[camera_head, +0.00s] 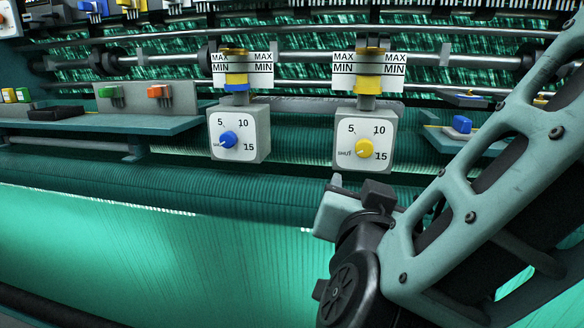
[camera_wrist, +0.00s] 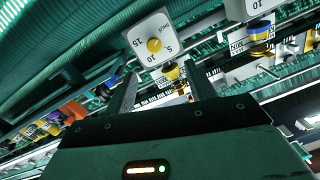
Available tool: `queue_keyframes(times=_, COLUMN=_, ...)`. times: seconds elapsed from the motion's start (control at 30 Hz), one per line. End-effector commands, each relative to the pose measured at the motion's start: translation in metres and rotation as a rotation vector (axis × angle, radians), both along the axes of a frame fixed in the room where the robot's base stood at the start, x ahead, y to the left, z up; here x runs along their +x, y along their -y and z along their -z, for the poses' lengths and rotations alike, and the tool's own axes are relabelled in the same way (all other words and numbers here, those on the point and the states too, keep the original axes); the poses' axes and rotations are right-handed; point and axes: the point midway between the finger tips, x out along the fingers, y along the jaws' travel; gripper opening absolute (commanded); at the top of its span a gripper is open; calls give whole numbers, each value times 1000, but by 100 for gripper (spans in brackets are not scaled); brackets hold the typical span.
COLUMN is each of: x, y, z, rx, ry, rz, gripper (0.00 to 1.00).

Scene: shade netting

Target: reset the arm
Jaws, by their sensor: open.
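My gripper (camera_wrist: 160,76) shows in the wrist view with its two fingers apart and nothing between them. Beyond the fingertips is a white dial box (camera_wrist: 150,28) with a yellow knob (camera_wrist: 154,45). I cannot tell whether a finger touches it. In the head view my arm comes in from the right, and its end (camera_head: 345,210) is below the same yellow-knob dial box (camera_head: 363,138). The fingers are hard to make out there.
A blue-knob dial box (camera_head: 238,135) hangs left of the yellow one. Both hang below metal rails (camera_head: 300,57). A shelf (camera_head: 90,130) at left holds green and orange switches. A blue knob (camera_head: 462,124) sits near my arm at right. Green netting (camera_head: 120,250) spreads below.

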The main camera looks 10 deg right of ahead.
Motion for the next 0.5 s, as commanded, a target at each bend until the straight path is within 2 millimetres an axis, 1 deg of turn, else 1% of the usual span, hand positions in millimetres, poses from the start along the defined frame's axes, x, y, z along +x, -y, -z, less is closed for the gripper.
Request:
queue_keyframes(times=0.03, x=4, y=-8, z=-3, rx=19, ry=-29, rz=-49, gripper=55)
queue_keyframes(times=0.13, x=10, y=-34, z=1, rx=59, ry=-125, rz=-204, gripper=55)
queue_keyframes(times=0.2, x=10, y=-55, z=4, rx=77, ry=-210, rz=-329, gripper=55)
queue_keyframes(times=0.27, x=5, y=-72, z=9, rx=82, ry=-289, rz=-433, gripper=55)
queue_keyframes(times=0.3, x=0, y=-82, z=12, rx=79, ry=-344, rz=-500, gripper=55)
queue_keyframes(times=0.37, x=-9, y=-94, z=16, rx=67, ry=-430, rz=-594, gripper=55)
queue_keyframes(times=0.4, x=-17, y=-100, z=20, rx=54, ry=-490, rz=-654, gripper=55)
queue_keyframes(times=0.47, x=-31, y=-106, z=25, rx=26, ry=-584, rz=-735, gripper=55)
queue_keyframes(times=0.5, x=-42, y=-108, z=28, rx=3, ry=-649, rz=-786, gripper=55)
